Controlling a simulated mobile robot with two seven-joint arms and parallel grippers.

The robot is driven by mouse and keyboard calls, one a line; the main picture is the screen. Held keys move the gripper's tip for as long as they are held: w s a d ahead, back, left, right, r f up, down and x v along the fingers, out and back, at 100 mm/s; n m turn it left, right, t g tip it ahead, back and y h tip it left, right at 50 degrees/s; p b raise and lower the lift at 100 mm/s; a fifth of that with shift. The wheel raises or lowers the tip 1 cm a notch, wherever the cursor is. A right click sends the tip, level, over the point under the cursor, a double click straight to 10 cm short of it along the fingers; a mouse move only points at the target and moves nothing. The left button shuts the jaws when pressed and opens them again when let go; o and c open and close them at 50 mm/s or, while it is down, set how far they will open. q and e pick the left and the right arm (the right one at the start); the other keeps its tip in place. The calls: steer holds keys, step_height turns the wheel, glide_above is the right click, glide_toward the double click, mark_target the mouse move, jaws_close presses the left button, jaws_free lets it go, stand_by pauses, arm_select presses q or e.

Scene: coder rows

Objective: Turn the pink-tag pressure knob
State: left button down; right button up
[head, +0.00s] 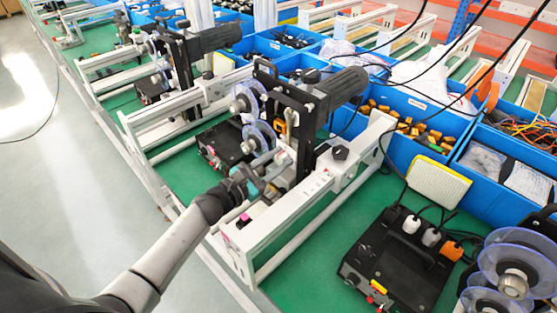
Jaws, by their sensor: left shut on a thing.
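My left gripper (250,182) reaches in from the lower left to the front of the nearest coder machine (302,110). It is shut on a small part there, at the place of the pressure knob. The fingers cover most of that knob, so its shape and turn angle cannot be told. A small pink tag (243,218) shows on the machine's front, just below the gripper. My right gripper is not in view.
Clear discs (258,136) sit just above the gripper on the machine. A white rail frame (290,205) runs below and right of it. A black control box (397,255) stands lower right. Blue bins (430,103) line the back. The grey floor (70,200) at left is free.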

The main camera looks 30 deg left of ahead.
arm_select(q)
steer(key=n, duration=1.1)
steer(key=shift+n, duration=0.3)
steer(key=n+p, duration=0.1)
steer(key=n, duration=0.5)
steer(key=n+p, duration=0.1)
steer(key=n, duration=0.5)
steer(key=shift+n+p, duration=0.4)
steer(key=n+p, duration=0.1)
steer(key=n, duration=0.9)
steer(key=shift+n+p, duration=0.4)
steer(key=n, duration=0.5)
steer(key=shift+f, duration=0.1)
steer(key=n, duration=0.6)
